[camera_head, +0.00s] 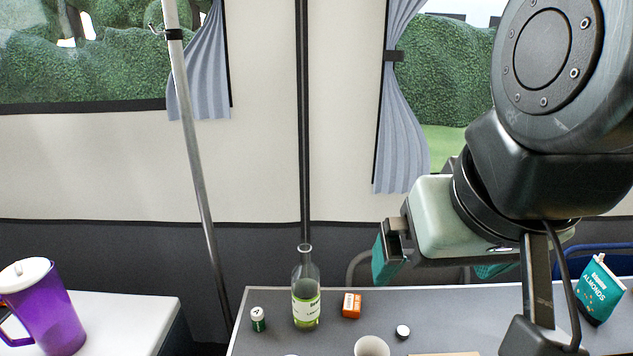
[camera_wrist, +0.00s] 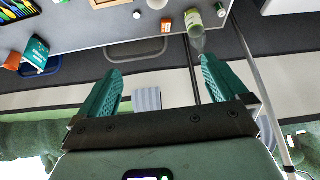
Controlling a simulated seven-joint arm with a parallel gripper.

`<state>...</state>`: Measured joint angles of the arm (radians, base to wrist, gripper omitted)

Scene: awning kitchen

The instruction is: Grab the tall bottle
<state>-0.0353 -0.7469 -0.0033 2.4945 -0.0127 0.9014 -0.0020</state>
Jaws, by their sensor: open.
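In the wrist view the bottle (camera_wrist: 194,25) shows near the top, beyond the fingers and right of centre. My gripper (camera_head: 430,262) is above the table, to the right of the bottle and higher than it. In the wrist view my gripper (camera_wrist: 160,85) has its two teal fingers wide apart with nothing between them. The bottle is apart from the fingers.
Near the bottle stand a small green jar (camera_head: 258,319), an orange box (camera_head: 352,305), a white cup (camera_head: 371,347) and a small dark-sided, white-topped item (camera_head: 402,332). A teal almonds carton (camera_head: 600,290) is at the right. A purple pitcher (camera_head: 45,305) stands on a white counter (camera_head: 125,320) at left. A pole (camera_head: 195,150) rises behind.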

